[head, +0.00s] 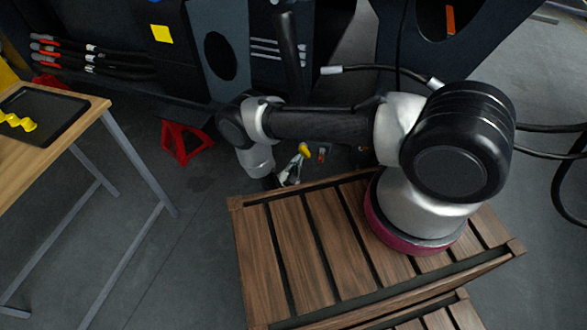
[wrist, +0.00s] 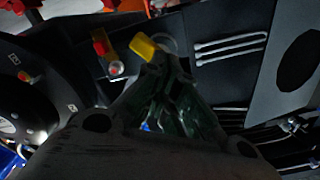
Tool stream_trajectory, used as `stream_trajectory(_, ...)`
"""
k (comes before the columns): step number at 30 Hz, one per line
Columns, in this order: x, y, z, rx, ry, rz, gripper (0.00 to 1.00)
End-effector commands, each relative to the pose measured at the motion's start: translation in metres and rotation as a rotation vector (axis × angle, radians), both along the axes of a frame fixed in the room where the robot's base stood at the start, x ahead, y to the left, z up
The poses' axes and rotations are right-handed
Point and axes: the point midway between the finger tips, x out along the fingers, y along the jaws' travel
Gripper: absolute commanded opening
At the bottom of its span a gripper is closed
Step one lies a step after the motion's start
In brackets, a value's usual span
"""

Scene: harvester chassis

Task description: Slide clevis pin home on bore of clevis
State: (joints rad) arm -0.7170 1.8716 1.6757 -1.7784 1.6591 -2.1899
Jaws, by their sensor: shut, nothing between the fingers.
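My gripper (wrist: 165,62) is shut and empty, its fingertips close together in the wrist view. A yellow piece (wrist: 143,46), which may be the clevis pin's head, sits right at the fingertips; I cannot tell whether they touch. A dull grey ring (wrist: 168,44) shows just behind it and may be part of the clevis, but its bore is not clear. In the head view my gripper (head: 297,165) reaches down past the far edge of the wooden deck, with the yellow piece (head: 304,148) at its tip. How deep the piece sits is hidden.
A red part with a bright round end (wrist: 116,68) is left of the fingertips. Dark chassis panels (head: 222,50) and hoses (head: 95,55) stand beyond. A red stand (head: 185,140) is on the floor. A table (head: 90,102) at left bears a black tray with a yellow piece.

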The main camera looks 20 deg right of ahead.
Motion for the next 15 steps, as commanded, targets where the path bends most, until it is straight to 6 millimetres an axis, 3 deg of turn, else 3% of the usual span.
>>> stream_trajectory(6,0.016,-0.012,0.0,0.0,-0.001,-0.003,0.0)
stream_trajectory(15,0.023,-0.018,0.0,0.001,-0.001,-0.001,0.0)
